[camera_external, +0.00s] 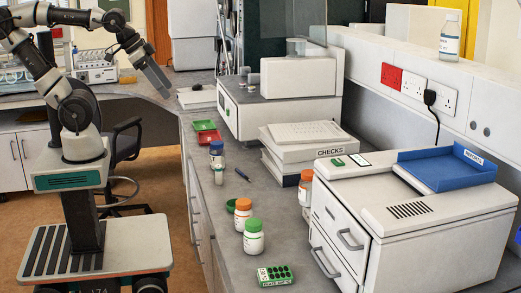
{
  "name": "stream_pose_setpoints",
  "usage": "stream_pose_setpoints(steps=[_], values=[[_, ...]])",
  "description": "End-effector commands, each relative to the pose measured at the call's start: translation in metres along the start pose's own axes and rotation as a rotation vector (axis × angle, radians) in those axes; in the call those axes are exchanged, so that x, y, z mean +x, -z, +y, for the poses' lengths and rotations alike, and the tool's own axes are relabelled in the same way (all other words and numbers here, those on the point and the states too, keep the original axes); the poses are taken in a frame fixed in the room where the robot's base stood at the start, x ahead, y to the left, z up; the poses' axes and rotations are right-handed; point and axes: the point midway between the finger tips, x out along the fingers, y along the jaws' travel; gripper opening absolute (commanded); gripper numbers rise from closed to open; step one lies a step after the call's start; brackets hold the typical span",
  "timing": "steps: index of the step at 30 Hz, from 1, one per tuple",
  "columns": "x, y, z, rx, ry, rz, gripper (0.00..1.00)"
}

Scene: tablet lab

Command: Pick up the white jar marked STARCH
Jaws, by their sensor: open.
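Several small white jars with coloured lids stand on the grey bench, and I cannot read STARCH on any of them. A green-lidded jar (253,242) stands near the front of the bench, just in front of an orange-lidded jar (242,219). Another orange-lidded jar (305,195) stands against the white drawer unit, partly hidden by it. A blue-lidded jar (216,158) stands farther back near the bench's left edge. My gripper (164,90) is raised near the far end of the bench, empty and away from all the jars.
A green tablet pack (274,275) lies at the front. The drawer unit (440,222) and CHECKS boxes (300,154) border the right.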

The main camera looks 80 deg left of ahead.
Motion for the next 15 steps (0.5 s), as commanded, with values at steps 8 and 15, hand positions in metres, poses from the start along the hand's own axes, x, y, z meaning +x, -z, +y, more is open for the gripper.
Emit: stream_pose_setpoints(steps=[8,15], values=[[0.053,0.15,0.109,0.502,-0.072,0.191,0.65],[0.157,0.144,0.158,0.169,-0.181,-0.179,0.65]])
